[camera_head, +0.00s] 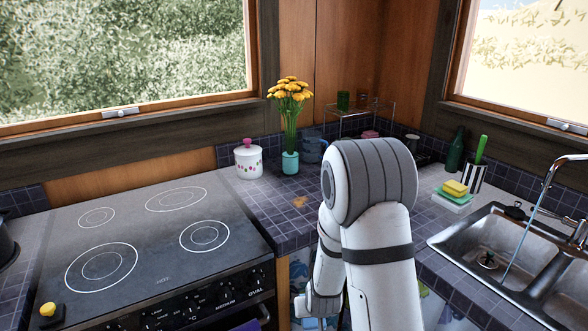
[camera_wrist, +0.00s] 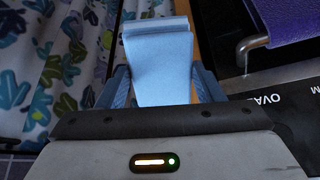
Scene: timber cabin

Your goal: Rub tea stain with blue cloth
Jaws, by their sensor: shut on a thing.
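The tea stain (camera_head: 299,202) is a small orange-brown patch on the dark tiled counter, between the stove and my arm. My gripper (camera_wrist: 163,78) is shut on the blue cloth (camera_wrist: 160,70), a light blue folded piece standing up between the two fingers in the wrist view. In the head view my arm reaches down in front of the counter, and its wrist is low by the cabinet front, below the stain and apart from it. The fingers and cloth cannot be made out clearly in the head view.
The black stove (camera_head: 150,240) is at left, with a purple cloth (camera_wrist: 275,22) on its front rail. A white pot (camera_head: 248,160) and a turquoise flower vase (camera_head: 290,162) stand behind the stain. The sink (camera_head: 478,245) is right. A leaf-patterned curtain (camera_wrist: 50,60) hangs beside my gripper.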

